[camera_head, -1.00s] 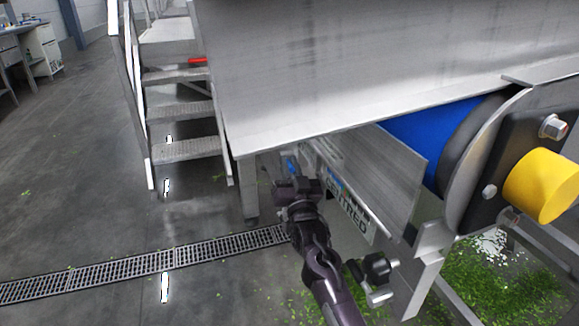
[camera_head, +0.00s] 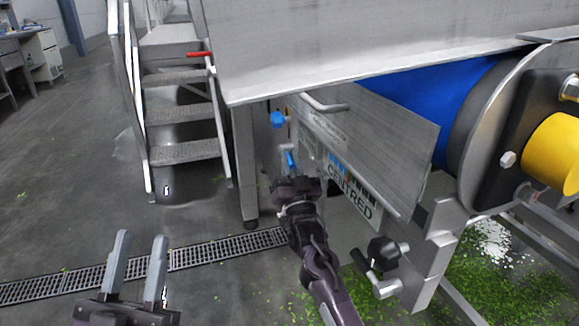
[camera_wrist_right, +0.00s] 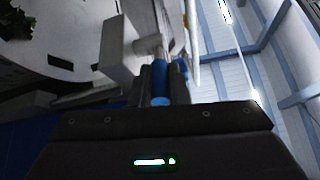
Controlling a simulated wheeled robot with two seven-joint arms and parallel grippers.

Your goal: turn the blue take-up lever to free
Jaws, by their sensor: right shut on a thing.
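The blue take-up lever (camera_head: 291,160) sits under the steel conveyor frame, beside a plate marked CENTRED (camera_head: 350,195). My right gripper (camera_head: 294,176) is at the lever, and its blue part stands out past the fingers. In the right wrist view the blue lever (camera_wrist_right: 160,84) lies between the two dark fingers (camera_wrist_right: 161,82), which are shut on it. Its pivot is hidden or too small to make out. My left gripper (camera_head: 138,265) is open and empty at the lower left, above the floor, away from the lever.
A blue knob (camera_head: 277,119) is just above the lever, near a bent steel handle (camera_head: 323,104). A black knob (camera_head: 383,252) is at the lower right. Steps (camera_head: 185,115) with a red handle (camera_head: 199,54) stand at left.

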